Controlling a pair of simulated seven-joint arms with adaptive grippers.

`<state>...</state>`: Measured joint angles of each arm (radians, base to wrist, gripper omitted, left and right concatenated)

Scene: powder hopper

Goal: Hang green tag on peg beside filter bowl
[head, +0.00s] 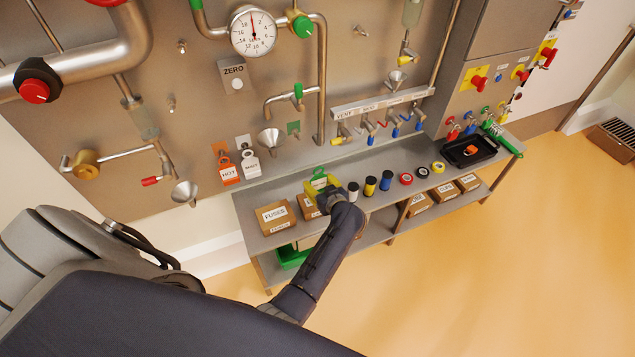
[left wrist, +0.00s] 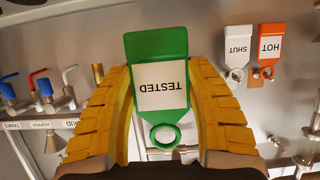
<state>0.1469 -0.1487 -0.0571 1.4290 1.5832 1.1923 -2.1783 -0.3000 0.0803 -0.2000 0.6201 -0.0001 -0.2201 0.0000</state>
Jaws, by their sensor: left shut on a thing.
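My left gripper (head: 322,180) is above the shelf in the head view, its yellow fingers shut on the green tag. In the left wrist view, the green tag (left wrist: 158,85) lies between the fingers; its white label reads TESTED upside down, and its ring is at the bottom of the picture. In the head view the tag is mostly hidden by the gripper. A cloudy filter bowl (head: 145,122) hangs from the pipe at the left of the panel. A small metal peg (head: 171,104) sticks out just right of it, bare and apart from the gripper. My right gripper is not in view.
The orange HOT tag (head: 228,171) and white SHUT tag (head: 250,163) hang on the panel, left of a funnel (head: 271,139). The shelf (head: 290,186) carries a FUSES box (head: 272,217), small bottles and tape rolls. Another funnel (head: 184,191) is below the bowl.

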